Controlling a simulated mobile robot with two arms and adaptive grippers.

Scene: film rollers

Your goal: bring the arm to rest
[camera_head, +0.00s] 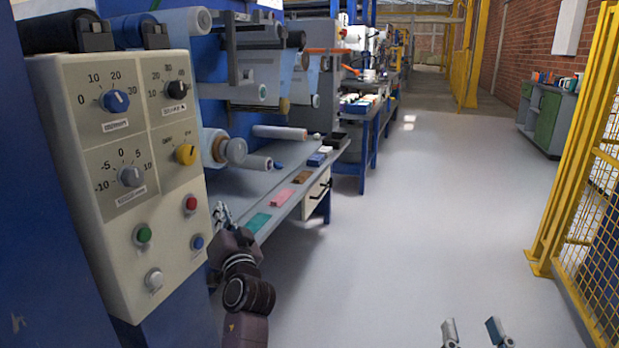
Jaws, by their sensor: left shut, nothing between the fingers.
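My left arm (248,295) rises from the bottom of the head view, just right of the control panel (130,180). My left gripper (222,214) is at its upper end, small and partly against the panel's edge. It is shut and empty, beside the near end of the grey work shelf (262,192). My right gripper (474,331) shows only its two fingertips at the bottom edge, over the pale floor. They are well apart with nothing between them. The rest of the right arm is out of view.
The panel carries knobs and coloured buttons. Film rollers (222,148) sit above the shelf, which holds a green pad (258,222), a pink block (282,199) and other small items. A yellow mesh fence (590,200) stands at the right. The floor (420,210) between is clear.

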